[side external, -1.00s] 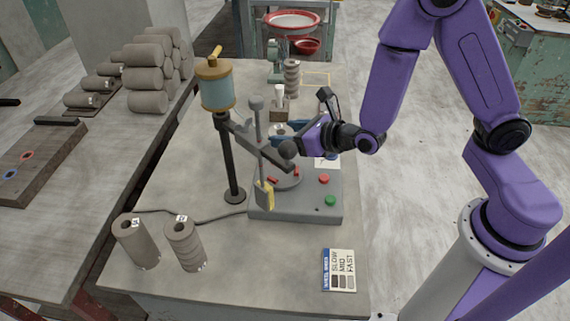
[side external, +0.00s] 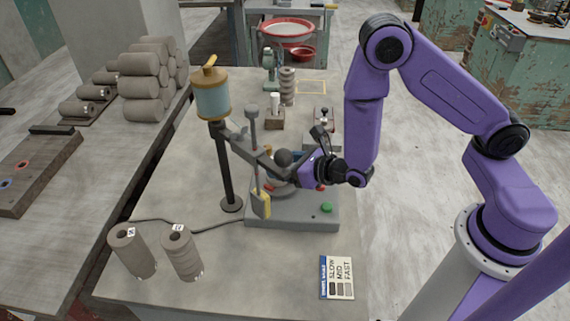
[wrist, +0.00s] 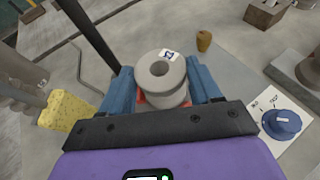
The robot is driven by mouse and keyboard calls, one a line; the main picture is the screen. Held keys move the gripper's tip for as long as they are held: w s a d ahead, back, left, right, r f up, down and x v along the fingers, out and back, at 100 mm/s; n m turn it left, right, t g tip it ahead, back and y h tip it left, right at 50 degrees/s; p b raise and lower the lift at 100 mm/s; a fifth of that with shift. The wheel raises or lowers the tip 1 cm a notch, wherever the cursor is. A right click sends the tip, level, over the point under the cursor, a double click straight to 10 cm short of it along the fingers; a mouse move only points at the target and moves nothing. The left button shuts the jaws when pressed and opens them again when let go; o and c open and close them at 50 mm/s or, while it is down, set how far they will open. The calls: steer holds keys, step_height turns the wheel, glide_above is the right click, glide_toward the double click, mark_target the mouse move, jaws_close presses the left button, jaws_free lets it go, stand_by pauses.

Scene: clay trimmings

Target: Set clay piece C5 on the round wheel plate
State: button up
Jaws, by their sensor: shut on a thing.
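In the wrist view, my gripper (wrist: 163,82) is shut on a grey clay cylinder (wrist: 178,73), with one blue finger on each side. Its top shows a round hole and a small white label that is too small to read surely. Red shows just under the cylinder. In the side view, my gripper (side external: 288,160) is low over the wheel, behind the dark bracket arm and knob. The round wheel plate (side external: 284,186) is mostly hidden there. I cannot tell whether the held piece touches the plate.
The grey wheel base (side external: 300,216) has a green button. A post with a blue-yellow canister (side external: 213,98) and a yellow sponge (side external: 262,205) stand close left of my gripper. Two labelled clay cylinders (side external: 131,254) (side external: 184,257) and a speed card (side external: 337,278) are in front.

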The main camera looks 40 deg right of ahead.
steer(key=shift+f, duration=0.15)
steer(key=o, duration=1.2)
steer(key=shift+r, duration=0.2)
steer(key=shift+v, duration=6)
